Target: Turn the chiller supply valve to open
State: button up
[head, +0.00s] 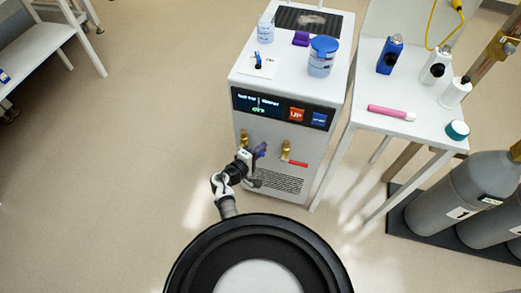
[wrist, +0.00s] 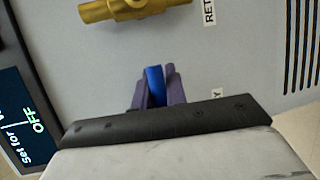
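The chiller (head: 270,160) is a white cabinet with a dark display panel on its front. Two brass valves sit below the panel. The left one (head: 244,137) is right by my gripper (head: 260,150); the right one (head: 285,150) has a red lever lying sideways. In the wrist view, my gripper's purple fingers (wrist: 158,90) stand close against both sides of a blue lever (wrist: 155,84) and look shut on it. A label ending in "Y" is partly hidden beside it. A brass valve (wrist: 135,8) labelled "RET" shows at the top edge.
The display (wrist: 22,125) reads OFF. A blue-lidded jar (head: 321,58) and other small items stand on the chiller top. A white table (head: 400,110) with bottles stands to the right, grey gas cylinders (head: 445,205) below it.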

jog(key=shift+r, duration=0.1)
grip_shut()
jog(key=r+n, duration=0.1)
jog(key=n+h+b, duration=0.1)
jog(key=shift+a+r+n+t+b, duration=0.1)
jog(key=shift+r+n+t+b, duration=0.2)
jog(key=shift+r+n+t, duration=0.1)
jog(key=r+n, duration=0.1)
jog(key=a+r+n+t+h+b, duration=0.1)
jog(key=n, duration=0.1)
jog(key=shift+w, duration=0.15)
jog(key=n, duration=0.1)
jog(key=r+n+t, duration=0.1)
jog(key=a+n+b, duration=0.1)
jog(key=n, duration=0.1)
jog(key=shift+w+a+r+h, duration=0.1)
jog(key=shift+w+r+h, duration=0.1)
jog(key=shift+r+h, duration=0.15)
jog(key=shift+w+a+r+n+t, duration=0.15)
jog(key=shift+a+n+t, duration=0.15)
jog(key=shift+n, duration=0.3)
jog(key=shift+a+r+n+t, duration=0.2)
jog(key=shift+n+t, duration=0.25)
jog(key=shift+n, duration=0.15)
jog(key=shift+w+a+r+n+t, duration=0.15)
jog(key=shift+a+n+t, duration=0.15)
jog(key=shift+n, duration=0.3)
jog(key=o, duration=0.7)
grip_release()
